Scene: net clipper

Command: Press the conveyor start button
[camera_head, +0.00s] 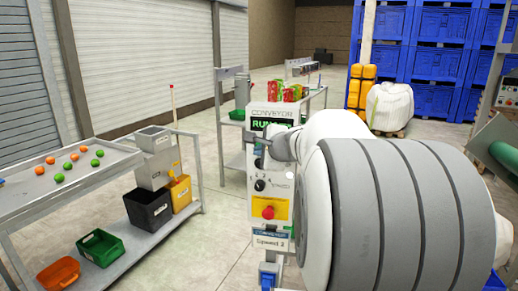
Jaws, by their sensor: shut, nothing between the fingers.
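The conveyor control panel (259,224) is a pale upright box in the middle of the head view. Its header reads "CONVEYOR", and a screen (262,124) below shows green letters starting "RUN", partly covered by my arm. My gripper (264,143) is shut and empty at the panel's upper face, just below the screen. Whether it touches the panel I cannot tell. No start button shows clearly; that area is partly hidden by my gripper. Lower down are a black knob (260,185) and a red button (268,212) on a yellow plate. A label reads "Speed 2".
On the left, a metal table (40,190) carries orange and green balls. Its lower shelf holds a green bin (100,247), an orange bin (58,273) and a black bin (148,208). Blue crates (440,55) stand behind. Floor is clear between table and panel.

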